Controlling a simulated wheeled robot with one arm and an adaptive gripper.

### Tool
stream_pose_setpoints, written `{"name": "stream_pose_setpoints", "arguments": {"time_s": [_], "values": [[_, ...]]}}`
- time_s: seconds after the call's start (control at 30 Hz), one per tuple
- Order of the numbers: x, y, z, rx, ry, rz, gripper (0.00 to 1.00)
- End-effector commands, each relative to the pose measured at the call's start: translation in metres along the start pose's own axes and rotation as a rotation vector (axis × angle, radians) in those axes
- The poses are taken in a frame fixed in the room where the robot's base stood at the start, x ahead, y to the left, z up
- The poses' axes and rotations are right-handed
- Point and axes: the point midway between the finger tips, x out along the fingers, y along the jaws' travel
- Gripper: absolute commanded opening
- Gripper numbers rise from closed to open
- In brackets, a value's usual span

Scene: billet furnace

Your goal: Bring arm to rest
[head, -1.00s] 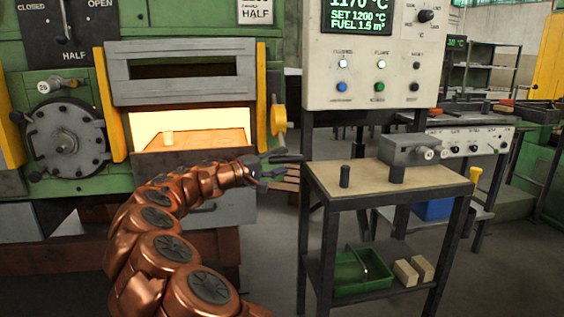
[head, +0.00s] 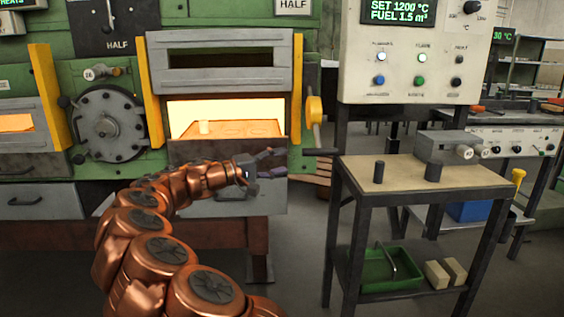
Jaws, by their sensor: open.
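My copper-coloured arm reaches up from the bottom of the head view and bends to the right. My gripper (head: 268,164) is at its end, in front of the furnace's lower front, with its dark fingers spread apart and nothing between them. It is left of the small work table (head: 340,170) and apart from it. The furnace opening (head: 240,108) glows behind and above my gripper.
A control panel (head: 415,60) stands behind. Open floor shows between furnace and table.

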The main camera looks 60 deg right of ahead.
Motion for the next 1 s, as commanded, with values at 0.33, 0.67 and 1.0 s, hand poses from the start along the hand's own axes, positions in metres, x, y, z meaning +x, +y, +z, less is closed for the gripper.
{"name": "stream_pose_setpoints", "arguments": {"time_s": [0.33,0.67,1.0], "values": [[0.000,0.000,0.000,0.000,-0.001,0.000,0.49],[-0.011,0.007,0.022,0.021,-0.025,-0.066,0.49],[-0.064,-0.015,0.100,0.050,-0.063,-0.407,0.49]]}}
